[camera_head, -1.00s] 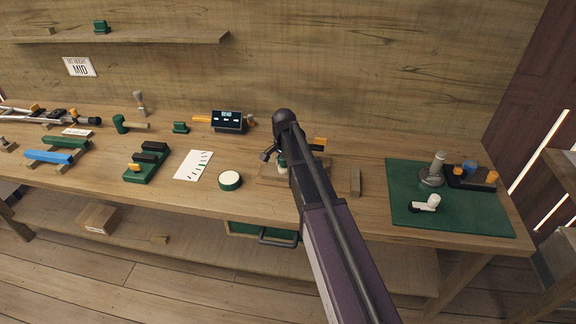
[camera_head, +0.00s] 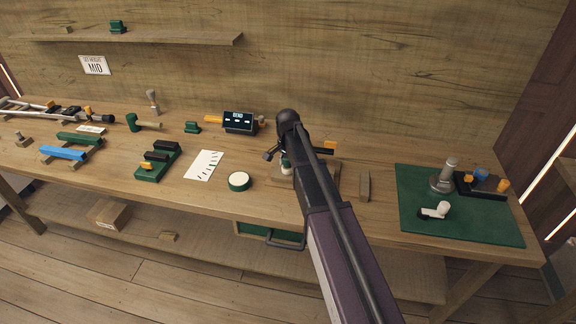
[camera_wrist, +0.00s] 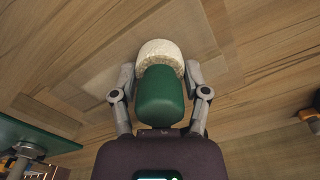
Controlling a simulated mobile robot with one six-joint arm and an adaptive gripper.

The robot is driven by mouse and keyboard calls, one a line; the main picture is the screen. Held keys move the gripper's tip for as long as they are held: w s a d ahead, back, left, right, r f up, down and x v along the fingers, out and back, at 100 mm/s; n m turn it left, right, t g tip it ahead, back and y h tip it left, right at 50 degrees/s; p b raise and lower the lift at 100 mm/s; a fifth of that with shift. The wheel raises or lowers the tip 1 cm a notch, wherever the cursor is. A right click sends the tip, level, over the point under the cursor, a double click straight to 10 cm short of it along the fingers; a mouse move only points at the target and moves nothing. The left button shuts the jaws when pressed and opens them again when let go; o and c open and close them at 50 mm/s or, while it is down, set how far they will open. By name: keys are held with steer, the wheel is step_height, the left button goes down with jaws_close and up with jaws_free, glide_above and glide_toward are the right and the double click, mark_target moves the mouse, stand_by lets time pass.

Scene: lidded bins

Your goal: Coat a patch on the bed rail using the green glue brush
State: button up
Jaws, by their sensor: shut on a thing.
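My gripper (camera_wrist: 160,90) is shut on the green glue brush (camera_wrist: 160,97), with one finger on each side. The brush has a rounded green handle and a thick cream bristle head (camera_wrist: 160,50) that points away from the wrist. In the head view the brush (camera_head: 286,166) shows only as a bit of green and white beside my arm. A flat pale wooden board (camera_wrist: 60,100) lies below the brush on the bench; it could be the bed rail, but I cannot tell. I also cannot tell whether the bristles touch it. My arm hides much of this spot in the head view.
The wooden bench (camera_head: 225,205) holds a round green-and-white tin (camera_head: 239,181), a white card (camera_head: 204,165) and a small display box (camera_head: 240,122). A wooden block (camera_head: 364,186) stands right of my arm. Tools lie on and beside a green mat (camera_head: 470,228) at right.

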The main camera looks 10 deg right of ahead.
steer(key=shift+r+p, duration=2.35)
steer(key=shift+r, duration=0.3)
steer(key=shift+r+p, duration=1.5)
